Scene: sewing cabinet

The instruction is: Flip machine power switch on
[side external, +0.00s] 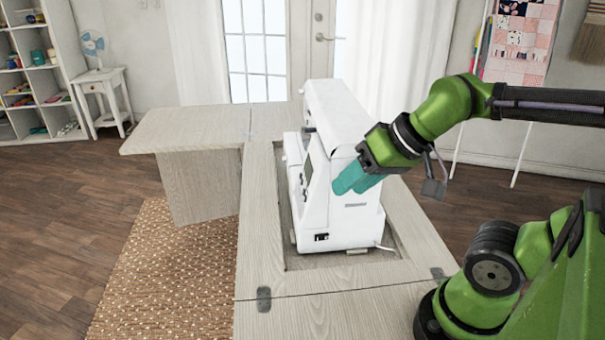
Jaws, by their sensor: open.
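The white sewing machine (338,205) stands upright in the recess of the cabinet top. A small black switch and socket panel (321,237) sits low on its near end face; the position of the switch is too small to tell. My gripper (345,187), with teal fingers, is at the upper right part of the machine's near end, above and to the right of the black panel. Its fingers are open and hold nothing that I can see. Whether they touch the machine's casing I cannot tell.
The wooden cabinet top (262,220) surrounds the machine, with a leaf (190,128) extending to the left. A white cord (385,248) leaves the machine's lower right. A woven rug (165,270) lies on the floor. The space left of the machine's near end is clear.

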